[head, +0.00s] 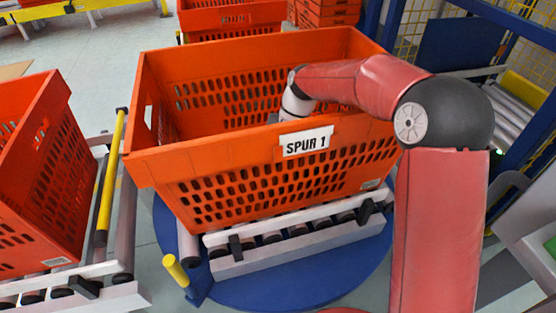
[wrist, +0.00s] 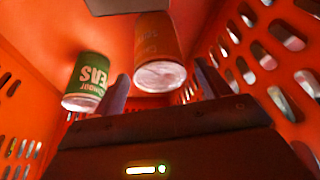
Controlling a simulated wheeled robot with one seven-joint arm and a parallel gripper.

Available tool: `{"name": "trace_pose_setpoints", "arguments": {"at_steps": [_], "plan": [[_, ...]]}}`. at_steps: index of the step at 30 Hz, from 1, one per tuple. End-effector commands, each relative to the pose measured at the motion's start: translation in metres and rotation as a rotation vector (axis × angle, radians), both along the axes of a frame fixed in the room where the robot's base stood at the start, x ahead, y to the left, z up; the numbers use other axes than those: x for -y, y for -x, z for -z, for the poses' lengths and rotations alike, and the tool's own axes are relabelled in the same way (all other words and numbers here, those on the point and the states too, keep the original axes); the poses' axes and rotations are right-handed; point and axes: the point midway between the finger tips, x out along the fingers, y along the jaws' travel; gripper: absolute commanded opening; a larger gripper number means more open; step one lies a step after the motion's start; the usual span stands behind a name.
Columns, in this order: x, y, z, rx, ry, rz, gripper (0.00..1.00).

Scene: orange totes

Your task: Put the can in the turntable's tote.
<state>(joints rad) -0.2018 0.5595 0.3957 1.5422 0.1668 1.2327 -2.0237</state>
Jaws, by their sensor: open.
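The orange tote labelled SPUR 1 (head: 275,150) stands on rollers on the blue round turntable (head: 300,285). My arm reaches over its near wall, and my gripper is hidden inside it in the head view. In the wrist view, my gripper (wrist: 162,82) is open inside an orange tote. An orange can (wrist: 157,45) with a pale end shows between and beyond the fingers; contact cannot be told. Neither can shows in the head view.
Another orange tote (head: 40,190) stands on a roller conveyor at the left, beside a yellow rail (head: 110,175). More orange totes (head: 230,17) are behind. A blue frame with yellow mesh is at the right. Perforated tote walls (wrist: 270,50) are close around my gripper.

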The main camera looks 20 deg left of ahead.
Motion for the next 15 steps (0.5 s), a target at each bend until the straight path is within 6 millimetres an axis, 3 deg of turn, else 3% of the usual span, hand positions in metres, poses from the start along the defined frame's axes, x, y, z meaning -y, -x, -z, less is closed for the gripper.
{"name": "trace_pose_setpoints", "arguments": {"at_steps": [9,15], "plan": [[0.016,-0.023,-0.065,0.004,-0.002,0.004,0.76],[0.023,-0.034,-0.096,0.004,-0.002,0.002,0.76]]}}
